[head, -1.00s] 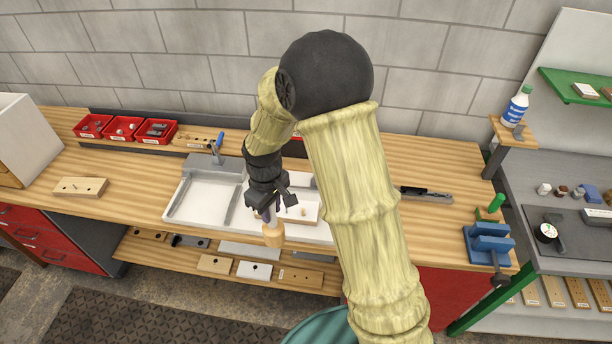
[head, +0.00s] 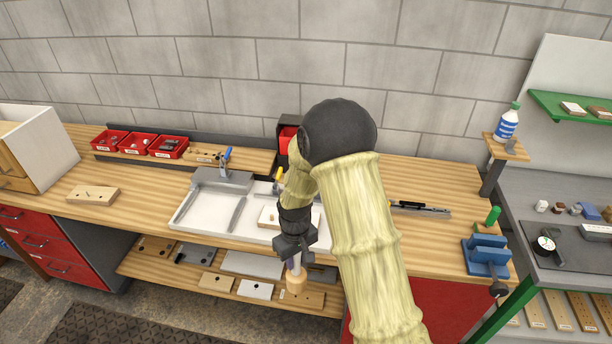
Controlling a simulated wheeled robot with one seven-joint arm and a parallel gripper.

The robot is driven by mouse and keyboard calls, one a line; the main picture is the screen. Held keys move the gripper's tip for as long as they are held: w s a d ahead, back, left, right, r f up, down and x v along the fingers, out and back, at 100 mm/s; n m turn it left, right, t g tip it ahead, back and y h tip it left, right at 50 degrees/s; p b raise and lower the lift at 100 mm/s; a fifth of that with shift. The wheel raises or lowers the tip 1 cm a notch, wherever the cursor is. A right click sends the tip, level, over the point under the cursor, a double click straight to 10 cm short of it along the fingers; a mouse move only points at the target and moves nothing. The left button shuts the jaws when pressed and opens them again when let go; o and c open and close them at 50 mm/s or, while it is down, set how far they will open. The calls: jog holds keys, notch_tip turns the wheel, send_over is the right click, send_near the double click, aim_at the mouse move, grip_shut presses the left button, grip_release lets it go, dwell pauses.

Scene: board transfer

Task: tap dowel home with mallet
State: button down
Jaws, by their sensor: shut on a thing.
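My gripper (head: 292,249) is shut on a mallet, with the mallet's light wooden head (head: 296,281) hanging below the fingers. A short purplish-grey stretch of handle (head: 295,263) shows between them. The mallet is in front of the bench's front edge, over the lower shelf. A pale board (head: 268,215) lies in the right part of the white sink-like tray, behind and left of my gripper. A small mark or peg shows on it, too small to tell whether it is the dowel or how far in it sits. My arm hides the board's right side.
The white tray (head: 183,216) is set in the wooden bench. A drilled block (head: 92,196) lies at left, red bins (head: 131,145) behind. A blue vise (head: 486,254) stands at right. Several boards lie on the lower shelf (head: 150,269).

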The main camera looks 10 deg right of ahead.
jog(key=d+f+m+b, duration=0.2)
jog(key=d+f, duration=0.2)
jog(key=f, duration=0.4)
jog(key=d+f+m+b, duration=0.3)
jog(key=d+f, duration=0.1)
jog(key=f, duration=0.4)
jog(key=shift+s+d, duration=0.2)
jog(key=shift+d, duration=0.1)
jog(key=shift+a+f, duration=0.1)
